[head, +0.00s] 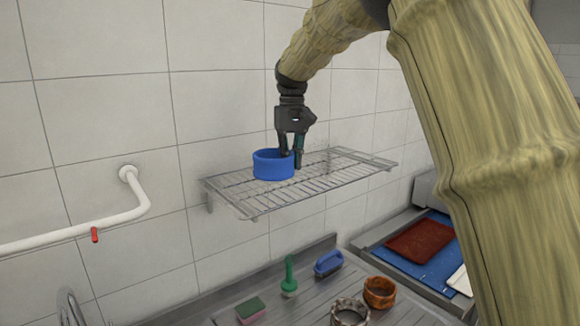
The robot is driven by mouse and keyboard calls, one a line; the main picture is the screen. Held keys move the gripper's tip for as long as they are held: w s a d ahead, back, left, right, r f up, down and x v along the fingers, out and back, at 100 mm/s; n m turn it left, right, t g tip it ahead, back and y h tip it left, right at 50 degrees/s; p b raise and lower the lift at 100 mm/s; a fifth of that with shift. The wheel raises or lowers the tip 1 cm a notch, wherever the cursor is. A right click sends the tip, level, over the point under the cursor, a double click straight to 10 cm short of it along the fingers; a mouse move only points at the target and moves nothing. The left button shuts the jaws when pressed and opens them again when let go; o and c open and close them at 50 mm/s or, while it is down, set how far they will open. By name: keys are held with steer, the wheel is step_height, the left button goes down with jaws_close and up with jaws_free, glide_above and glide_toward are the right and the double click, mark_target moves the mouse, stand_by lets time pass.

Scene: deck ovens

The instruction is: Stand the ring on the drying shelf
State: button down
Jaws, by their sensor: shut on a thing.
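The ring (272,165) is a plain blue band, upright, at the left part of the wire drying shelf (330,184). My gripper (291,158) points down from above and is shut on the ring's right wall, with one finger inside and one outside. The ring's underside appears at the level of the shelf wires; I cannot tell whether it touches them. The right wall of the ring is partly hidden by the fingers.
Below the shelf is a grey drainboard (310,303) with a sponge (250,309), a green-handled tool (289,275), a blue-handled brush (328,263) and two more rings (379,292). A white pipe (75,231) runs along the tiled wall at left. The shelf's right side is clear.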

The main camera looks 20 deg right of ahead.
mark_target(291, 185)
steer(key=shift+s+f+p, duration=0.2)
steer(key=shift+f+p, duration=0.15)
steer(key=shift+p, duration=0.2)
steer(key=shift+w+f+p, duration=0.15)
steer(key=shift+f+p, duration=0.5)
steer(key=shift+f, duration=0.75)
steer(key=c, duration=1.5)
jaws_free()
steer(key=shift+f, duration=0.1)
step_height(291, 185, up, 12)
steer(key=b, duration=0.5)
